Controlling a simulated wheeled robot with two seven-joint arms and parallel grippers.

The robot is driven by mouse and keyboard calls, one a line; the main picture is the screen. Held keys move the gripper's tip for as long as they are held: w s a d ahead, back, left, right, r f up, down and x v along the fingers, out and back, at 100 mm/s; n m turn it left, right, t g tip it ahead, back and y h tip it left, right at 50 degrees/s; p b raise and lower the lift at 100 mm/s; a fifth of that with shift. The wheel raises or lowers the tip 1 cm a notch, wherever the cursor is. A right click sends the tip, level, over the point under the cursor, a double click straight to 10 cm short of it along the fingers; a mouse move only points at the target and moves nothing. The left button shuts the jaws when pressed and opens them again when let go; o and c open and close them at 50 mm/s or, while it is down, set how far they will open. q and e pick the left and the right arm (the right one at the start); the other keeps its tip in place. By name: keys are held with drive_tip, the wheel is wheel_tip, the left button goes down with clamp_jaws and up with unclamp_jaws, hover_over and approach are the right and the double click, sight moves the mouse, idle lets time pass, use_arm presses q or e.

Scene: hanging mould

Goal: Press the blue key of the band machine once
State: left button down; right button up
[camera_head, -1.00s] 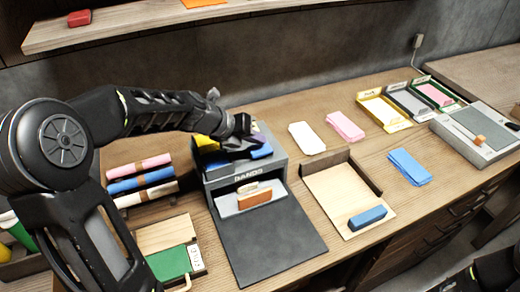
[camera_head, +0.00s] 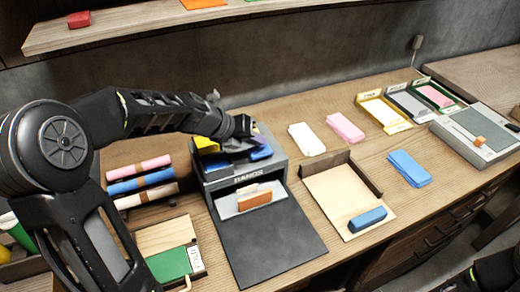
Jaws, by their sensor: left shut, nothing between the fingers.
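The band machine (camera_head: 222,183) is a grey box marked "BANDS" with a dark ramp (camera_head: 265,240) in front. Its top carries several coloured keys. The blue key (camera_head: 261,152) shows at the right front of the top, and a yellow key (camera_head: 205,143) shows at the left. My left gripper (camera_head: 246,128) is shut and empty, over the back right of the machine top. It lies behind the blue key in the picture; I cannot tell its height above the keys. Part of the key area is hidden by the gripper.
A wooden-handled block (camera_head: 255,198) sits in the machine's front slot. A wooden tray (camera_head: 335,190) with a blue block lies at the right. White, pink and blue paper stacks lie beyond it. A shelf runs above.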

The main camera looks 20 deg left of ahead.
sight(257, 152)
use_arm(q)
drive_tip(key=shift+f, duration=0.1)
idle(0.7)
drive_tip(key=shift+f, duration=0.35)
drive_tip(key=shift+f+b, duration=0.5)
drive_tip(key=shift+f, duration=0.35)
idle(0.8)
idle(0.4)
drive_tip(key=shift+r+p, duration=1.3)
drive_tip(key=shift+p, duration=0.2)
wheel_tip(257, 152, up, 5)
drive_tip(key=p, duration=0.5)
drive_tip(key=shift+p, duration=0.4)
